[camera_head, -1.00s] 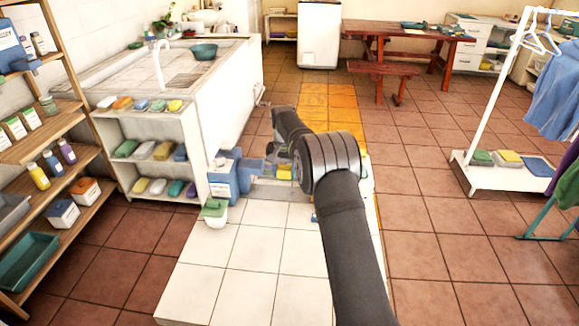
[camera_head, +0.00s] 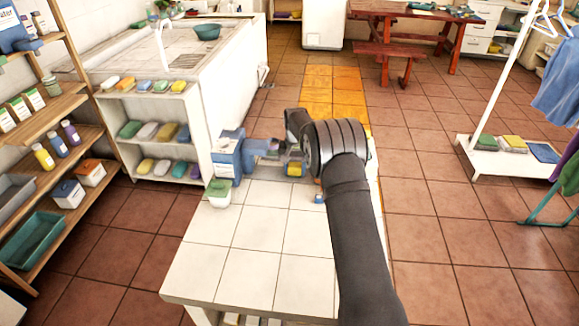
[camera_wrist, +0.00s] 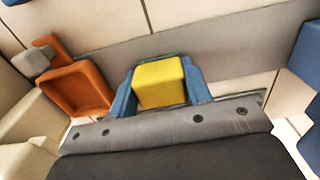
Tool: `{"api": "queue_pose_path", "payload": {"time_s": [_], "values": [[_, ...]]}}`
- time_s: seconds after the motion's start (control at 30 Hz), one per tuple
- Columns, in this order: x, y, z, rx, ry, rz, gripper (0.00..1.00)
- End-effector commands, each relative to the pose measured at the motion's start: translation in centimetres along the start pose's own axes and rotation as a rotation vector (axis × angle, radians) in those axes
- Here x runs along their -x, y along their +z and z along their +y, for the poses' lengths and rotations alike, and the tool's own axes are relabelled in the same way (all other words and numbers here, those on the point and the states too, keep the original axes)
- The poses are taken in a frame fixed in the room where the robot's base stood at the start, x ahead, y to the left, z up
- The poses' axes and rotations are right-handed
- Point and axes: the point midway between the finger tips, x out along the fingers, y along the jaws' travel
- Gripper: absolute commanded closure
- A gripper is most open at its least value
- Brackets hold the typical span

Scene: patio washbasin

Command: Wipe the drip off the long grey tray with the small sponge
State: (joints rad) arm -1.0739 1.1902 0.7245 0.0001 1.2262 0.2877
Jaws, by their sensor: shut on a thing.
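The small yellow sponge (camera_wrist: 160,82) sits between the two blue fingers of my gripper (camera_wrist: 160,88) in the wrist view; the gripper is shut on it. The sponge also shows as a small yellow patch (camera_head: 294,169) beside my wrist in the head view. The long grey tray (camera_wrist: 235,55) runs across the wrist view as a flat grey band behind and under the sponge. I cannot tell whether the sponge touches it. In the head view my arm covers much of that area. I see no clear drip; the sponge and fingers hide part of the tray.
An orange dish (camera_wrist: 78,88) lies left of my gripper in the wrist view. A blue-and-white container (camera_head: 228,158) and a white pot with a green top (camera_head: 218,194) stand left of my gripper. The near part of the white tiled counter (camera_head: 250,245) is clear.

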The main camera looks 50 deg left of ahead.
Motion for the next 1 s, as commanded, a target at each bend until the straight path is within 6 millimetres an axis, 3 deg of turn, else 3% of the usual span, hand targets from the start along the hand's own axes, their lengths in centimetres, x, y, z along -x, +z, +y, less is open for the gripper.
{"api": "queue_pose_path", "payload": {"time_s": [0.17, 0.6, 1.0], "values": [[-0.1, 0.0, 1.8, -0.002, 0.001, -0.002, 0.84], [-0.1, 0.0, -2.5, 0.001, 0.0, -0.001, 0.84], [4.3, 0.0, -2.4, -0.001, 0.0, 0.001, 0.84]]}}
